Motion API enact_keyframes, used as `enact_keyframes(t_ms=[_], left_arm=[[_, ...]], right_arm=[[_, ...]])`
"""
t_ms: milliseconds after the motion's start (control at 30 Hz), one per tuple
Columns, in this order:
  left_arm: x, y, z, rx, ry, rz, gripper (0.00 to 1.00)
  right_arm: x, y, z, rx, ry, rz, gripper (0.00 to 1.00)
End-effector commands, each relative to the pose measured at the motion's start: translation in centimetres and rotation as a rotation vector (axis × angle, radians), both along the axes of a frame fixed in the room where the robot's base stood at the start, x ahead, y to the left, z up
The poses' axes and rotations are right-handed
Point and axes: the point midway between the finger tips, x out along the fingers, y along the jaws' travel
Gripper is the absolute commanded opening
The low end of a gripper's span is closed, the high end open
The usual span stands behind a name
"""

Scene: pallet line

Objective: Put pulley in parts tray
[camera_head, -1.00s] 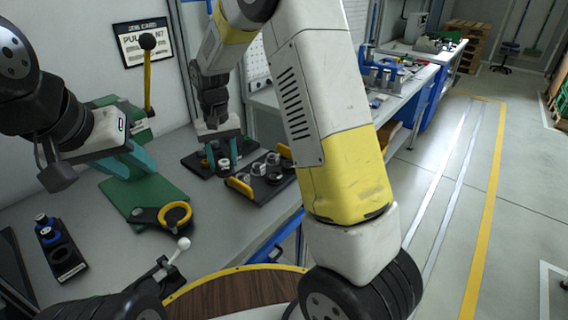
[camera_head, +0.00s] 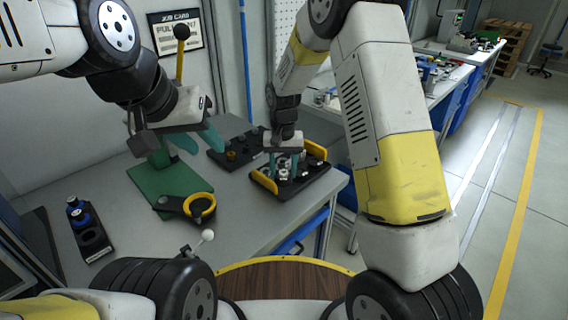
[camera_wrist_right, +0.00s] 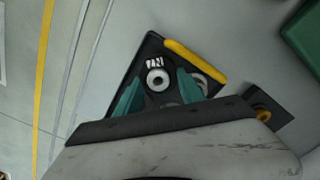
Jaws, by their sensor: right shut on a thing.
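The parts tray (camera_head: 316,182) is black with yellow handles and stands near the table's right front edge, with several round metal parts in it. My right gripper (camera_head: 284,172) points down over this tray, its teal fingers shut on a pulley. In the right wrist view the pulley (camera_wrist_right: 157,79) is a pale ring with a dark centre between the fingertips (camera_wrist_right: 159,92), with the tray behind it. Whether the pulley touches the tray floor I cannot tell. My left gripper (camera_head: 198,139) hangs over the green press, its teal fingers apart and nothing seen between them.
A black board (camera_head: 225,157) with round parts lies behind and left of the tray. A green press base (camera_head: 170,184) with a yellow ring (camera_head: 200,207) stands mid-table. A black holder (camera_head: 93,240) with blue-topped items is at left. Bare table lies between.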

Motion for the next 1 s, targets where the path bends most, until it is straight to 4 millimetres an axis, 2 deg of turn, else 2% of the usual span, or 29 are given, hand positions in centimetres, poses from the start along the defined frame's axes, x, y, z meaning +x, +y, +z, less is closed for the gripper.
enact_keyframes(t_ms=[100, 200, 533, 567, 600, 867, 1000], left_arm=[[0.0, 0.0, 0.0, 0.000, 0.000, 0.000, 0.36], [0.0, 0.0, 0.0, 0.000, 0.000, 0.000, 0.36], [0.0, 0.0, 0.0, 0.000, 0.000, 0.000, 0.36], [0.0, 0.0, 0.0, 0.000, 0.000, 0.000, 0.36], [0.0, 0.0, 0.0, 0.000, 0.000, 0.000, 0.36], [0.0, 0.0, 0.0, 0.000, 0.000, 0.000, 0.36], [0.0, 0.0, 0.0, 0.000, 0.000, 0.000, 0.36]], right_arm=[[-0.1, -0.1, -1.9, -0.002, 0.004, 0.000, 0.00], [-0.1, 0.0, -2.8, -0.001, 0.002, 0.000, 0.00], [0.0, 0.0, -3.1, 0.000, 0.001, 0.000, 0.00], [0.0, 0.0, -3.2, 0.000, 0.001, 0.000, 0.48], [0.0, 0.0, -3.1, 0.000, 0.000, 0.000, 0.55], [0.0, 0.0, -3.1, 0.000, 0.000, 0.000, 0.55], [0.0, 0.0, -2.5, 0.001, -0.001, 0.000, 0.55]])
